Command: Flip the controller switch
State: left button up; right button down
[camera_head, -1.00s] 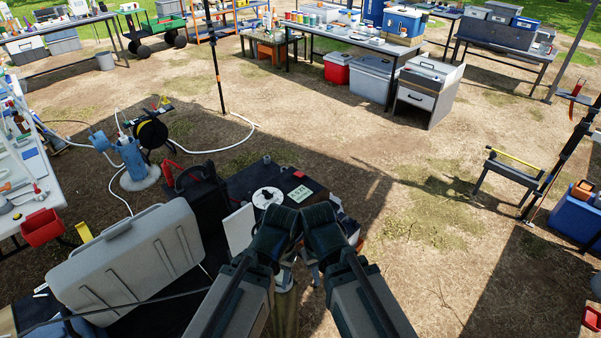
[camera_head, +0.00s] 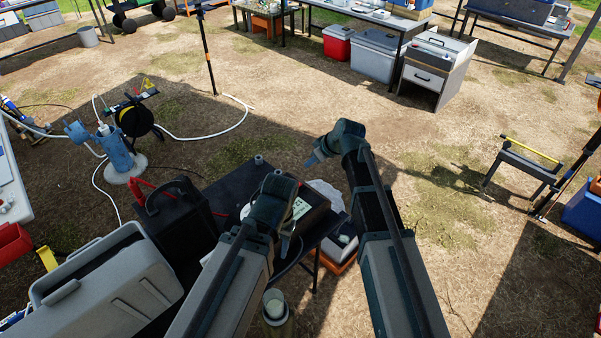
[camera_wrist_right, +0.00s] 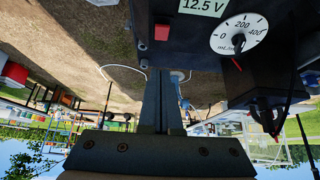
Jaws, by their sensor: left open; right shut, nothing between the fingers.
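The controller is a dark box (camera_head: 315,212) with a pale green display on the black table in the head view, partly hidden by my left arm. In the right wrist view the controller (camera_wrist_right: 205,45) is at the top. Its display (camera_wrist_right: 202,6) reads 12.5 V, beside a white dial (camera_wrist_right: 239,34) and a red square part (camera_wrist_right: 161,32); I cannot tell which part is the switch. My right gripper (camera_head: 314,161) is beyond and above the box; its shut fingers (camera_wrist_right: 159,98) point towards the controller's lower left corner. My left gripper (camera_head: 286,244) is open over the box's near side.
A black case (camera_head: 175,220) with a red cable stands left of the controller. A grey case (camera_head: 105,285) is at the lower left. A blue pump-like cylinder (camera_head: 118,155) and a hose reel (camera_head: 135,120) stand behind.

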jog(key=shift+r, duration=0.1)
dwell(0.3)
jog(key=b, duration=0.8)
send_over(296, 183)
jog(key=s+d, duration=0.1)
notch_tip(296, 183, down, 8)
jog(key=shift+s+d+f, duration=0.1)
jog(key=shift+f, duration=0.1)
notch_tip(296, 183, down, 3)
jog(key=b, duration=0.3)
jog(key=shift+s+f, duration=0.1)
jog(key=shift+s+d+f+b, duration=0.15)
jog(key=shift+f+b, duration=0.2)
jog(key=shift+b, duration=0.3)
